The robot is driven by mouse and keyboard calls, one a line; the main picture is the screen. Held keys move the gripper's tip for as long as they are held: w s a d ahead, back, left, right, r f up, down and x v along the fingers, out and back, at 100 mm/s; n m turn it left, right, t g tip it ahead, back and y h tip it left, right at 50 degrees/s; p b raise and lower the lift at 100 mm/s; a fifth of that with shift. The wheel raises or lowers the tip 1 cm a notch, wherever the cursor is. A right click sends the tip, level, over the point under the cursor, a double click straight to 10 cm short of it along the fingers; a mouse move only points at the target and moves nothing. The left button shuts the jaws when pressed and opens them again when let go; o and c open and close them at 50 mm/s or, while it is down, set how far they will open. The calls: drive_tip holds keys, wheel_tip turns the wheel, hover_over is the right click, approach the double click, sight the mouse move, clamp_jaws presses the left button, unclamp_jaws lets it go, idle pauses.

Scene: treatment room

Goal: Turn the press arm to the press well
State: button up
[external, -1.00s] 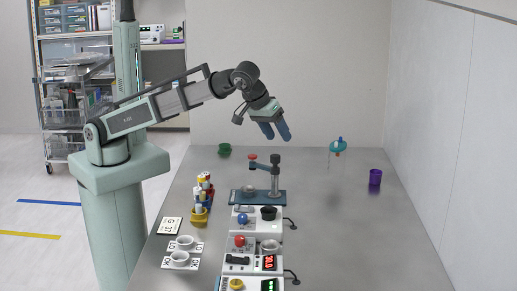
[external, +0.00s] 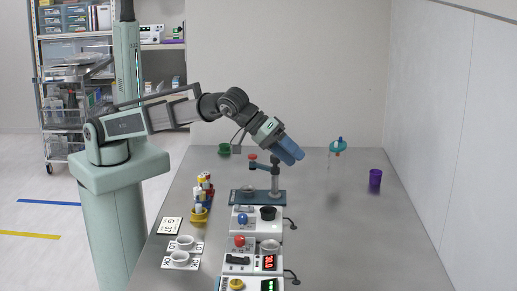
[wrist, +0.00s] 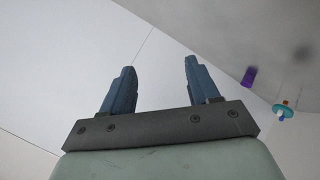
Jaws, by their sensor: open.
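The press (external: 275,178) stands on a blue base (external: 270,198) near the middle of the table. A round grey press well (external: 248,190) sits on the left part of the base, below the arm's left end. My gripper (external: 293,156) is above and right of the post in the external view, tilted down to the right. In the wrist view its two blue fingers (wrist: 157,85) are apart with nothing between them.
White device boxes (external: 250,262) with knobs and displays stand in front of the press. A tube rack (external: 204,190) and cups on white cards (external: 182,250) are at left. A green cup (external: 224,149), purple cup (external: 375,178) and teal item (external: 338,146) stand farther back. The table's right side is mostly clear.

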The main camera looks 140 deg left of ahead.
drive_tip(key=shift+w+d+r+m+t, duration=0.15)
drive_tip(key=shift+w+d+t, duration=0.25)
drive_tip(key=shift+w+d, duration=0.3)
drive_tip(key=shift+w+d+r+m+t, duration=0.15)
drive_tip(key=shift+w+d+t, duration=0.25)
drive_tip(key=shift+w+d, duration=0.2)
drive_tip(key=shift+f, duration=0.1)
